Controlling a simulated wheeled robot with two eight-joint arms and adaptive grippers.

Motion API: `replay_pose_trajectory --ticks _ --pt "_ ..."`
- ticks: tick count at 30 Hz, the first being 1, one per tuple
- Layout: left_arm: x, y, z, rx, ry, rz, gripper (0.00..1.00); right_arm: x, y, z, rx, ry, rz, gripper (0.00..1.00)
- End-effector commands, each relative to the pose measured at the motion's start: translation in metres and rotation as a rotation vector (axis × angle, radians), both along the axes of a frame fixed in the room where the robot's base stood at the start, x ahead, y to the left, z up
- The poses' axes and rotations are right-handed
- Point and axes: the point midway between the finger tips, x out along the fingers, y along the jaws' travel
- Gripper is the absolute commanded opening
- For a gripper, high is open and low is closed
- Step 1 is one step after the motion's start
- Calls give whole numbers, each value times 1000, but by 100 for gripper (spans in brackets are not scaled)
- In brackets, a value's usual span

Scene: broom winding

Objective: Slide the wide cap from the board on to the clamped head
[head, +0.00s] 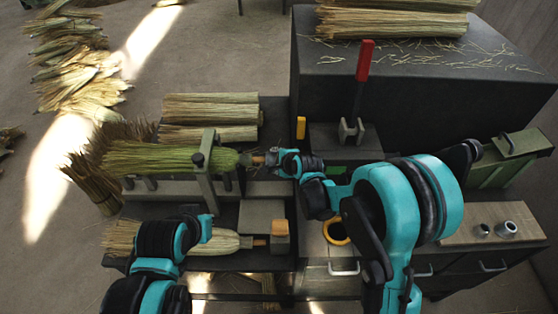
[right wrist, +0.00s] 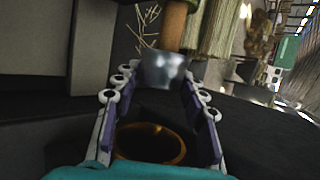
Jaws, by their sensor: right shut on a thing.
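The clamped head (head: 165,160) is a green broom head lying sideways in the clamp, with its wooden stub (head: 258,160) pointing right. My right gripper (head: 272,158) is at the stub's end. In the right wrist view its fingers (right wrist: 163,80) are shut on a grey metal cap (right wrist: 163,72). The brown wooden stub (right wrist: 178,25) meets the cap's far side there; how far it goes in cannot be told. The board (head: 460,235) at the right carries two grey caps, a smaller one (head: 483,230) and a wider one (head: 506,228). My left arm is at lower left; its fingers cannot be made out.
The clamp frame (head: 205,170) stands around the head. A second broom head (head: 215,241) lies below, partly behind my left arm. A red-handled lever (head: 364,62) rises behind my right arm. An orange ring (head: 337,232) lies on the bench. Straw bundles (head: 210,108) lie behind the clamp.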

Motion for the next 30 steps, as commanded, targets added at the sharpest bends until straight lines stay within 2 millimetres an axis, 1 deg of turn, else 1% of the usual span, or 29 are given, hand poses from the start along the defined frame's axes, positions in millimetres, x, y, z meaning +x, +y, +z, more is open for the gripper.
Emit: replay_pose_trajectory --ticks 21,30 --pt "0 0 -4 0 0 0 0 0 46 0 -1 -1 1 27" --pt "0 0 -5 0 0 0 0 0 62 0 -1 0 1 27"
